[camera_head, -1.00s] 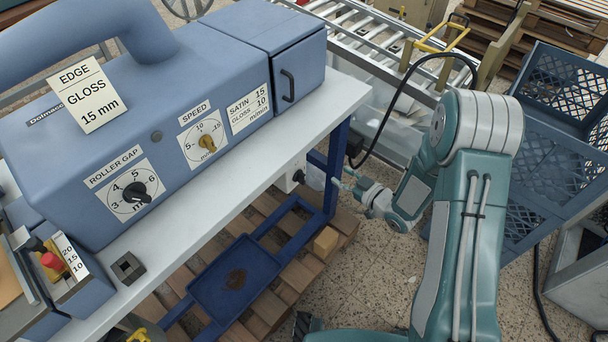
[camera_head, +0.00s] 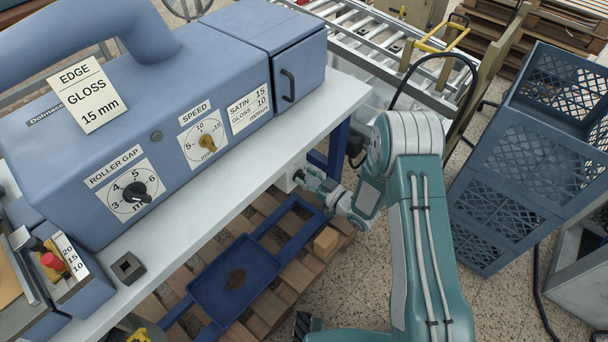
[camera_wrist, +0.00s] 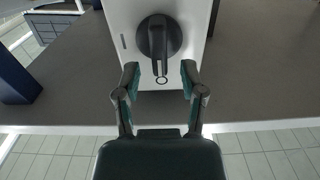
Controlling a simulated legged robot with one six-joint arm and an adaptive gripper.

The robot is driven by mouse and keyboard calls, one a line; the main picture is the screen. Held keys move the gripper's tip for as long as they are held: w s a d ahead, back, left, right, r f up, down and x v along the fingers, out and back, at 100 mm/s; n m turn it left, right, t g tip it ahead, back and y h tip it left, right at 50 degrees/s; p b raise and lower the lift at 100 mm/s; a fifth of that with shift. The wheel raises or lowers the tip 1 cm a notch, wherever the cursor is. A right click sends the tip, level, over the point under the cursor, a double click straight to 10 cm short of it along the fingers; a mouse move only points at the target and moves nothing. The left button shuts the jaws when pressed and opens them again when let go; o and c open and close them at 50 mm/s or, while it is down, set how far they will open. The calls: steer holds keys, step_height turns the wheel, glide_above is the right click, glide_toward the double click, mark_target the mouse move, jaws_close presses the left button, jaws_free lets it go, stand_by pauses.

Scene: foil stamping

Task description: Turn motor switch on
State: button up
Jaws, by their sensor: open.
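The motor switch is a black rotary knob (camera_wrist: 159,38) on a white box (camera_wrist: 191,14) in the wrist view. In the head view the switch box (camera_head: 285,178) is mounted under the table's front edge. My gripper (camera_wrist: 160,80) is open, with one finger on each side of the knob's lower end. Both fingers appear apart from the knob, though exact depth is hard to tell. In the head view my gripper (camera_head: 312,180) is right in front of the box, partly covering it.
The blue machine (camera_head: 130,110) with dials stands on the white table (camera_head: 190,225) above. A blue table leg (camera_head: 338,150) stands beside my gripper. A blue tray (camera_head: 215,285) and wooden pallet lie below. Blue crates (camera_head: 515,150) stand at right.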

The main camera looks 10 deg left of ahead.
steer(key=shift+w+a, duration=0.25)
steer(key=shift+a, duration=0.2)
